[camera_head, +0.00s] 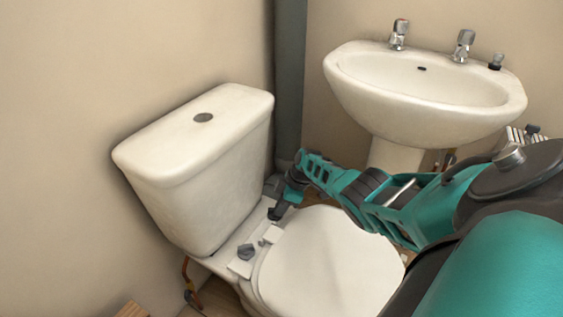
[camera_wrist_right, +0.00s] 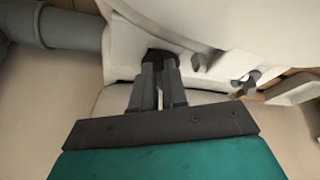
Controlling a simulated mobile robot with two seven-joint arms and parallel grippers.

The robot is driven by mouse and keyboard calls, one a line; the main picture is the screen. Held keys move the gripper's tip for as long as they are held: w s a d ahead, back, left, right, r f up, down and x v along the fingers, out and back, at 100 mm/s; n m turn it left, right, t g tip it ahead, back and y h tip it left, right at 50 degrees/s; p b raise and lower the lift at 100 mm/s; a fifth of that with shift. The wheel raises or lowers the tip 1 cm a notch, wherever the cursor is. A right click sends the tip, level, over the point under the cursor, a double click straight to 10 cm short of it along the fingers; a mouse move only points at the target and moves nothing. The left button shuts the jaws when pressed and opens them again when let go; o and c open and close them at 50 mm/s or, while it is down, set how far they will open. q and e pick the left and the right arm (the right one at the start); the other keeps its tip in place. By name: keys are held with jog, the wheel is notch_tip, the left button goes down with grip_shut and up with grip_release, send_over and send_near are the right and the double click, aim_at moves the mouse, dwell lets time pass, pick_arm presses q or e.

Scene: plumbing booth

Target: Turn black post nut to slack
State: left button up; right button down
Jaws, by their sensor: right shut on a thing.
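My right gripper (camera_head: 277,210) reaches down to the rear deck of the toilet, between the cistern and the seat. In the right wrist view, its two fingers (camera_wrist_right: 160,82) are shut on a black nut (camera_wrist_right: 160,57), close to the pale porcelain. The fingers hide part of the nut, and the head view does not show it clearly. My left gripper is not in view.
The cistern (camera_head: 200,165) stands at the left of my right gripper, and the closed toilet lid (camera_head: 325,262) is at its right. A sink (camera_head: 425,95) on a pedestal is at the back right. A grey pipe (camera_head: 290,80) runs up the corner.

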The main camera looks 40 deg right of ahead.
jog(key=shift+n, duration=0.3)
dwell(0.4)
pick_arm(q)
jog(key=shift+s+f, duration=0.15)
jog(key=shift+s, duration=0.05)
pick_arm(e)
jog(key=c, duration=1.1)
grip_release()
jog(key=shift+c, duration=0.2)
jog(key=shift+d+r+p, duration=0.15)
jog(key=shift+r+p, duration=0.35)
jog(key=shift+r, duration=0.05)
jog(key=p+v, duration=0.3)
jog(key=v, duration=0.1)
jog(key=shift+d+r, duration=0.1)
jog(key=shift+r, duration=0.15)
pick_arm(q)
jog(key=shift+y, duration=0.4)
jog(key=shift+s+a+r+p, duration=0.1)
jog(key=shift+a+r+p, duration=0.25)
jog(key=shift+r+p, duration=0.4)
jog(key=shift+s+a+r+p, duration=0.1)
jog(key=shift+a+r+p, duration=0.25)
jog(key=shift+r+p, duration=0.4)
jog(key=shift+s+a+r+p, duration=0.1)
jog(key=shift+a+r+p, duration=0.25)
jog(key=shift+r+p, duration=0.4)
pick_arm(e)
jog(key=v, duration=0.7)
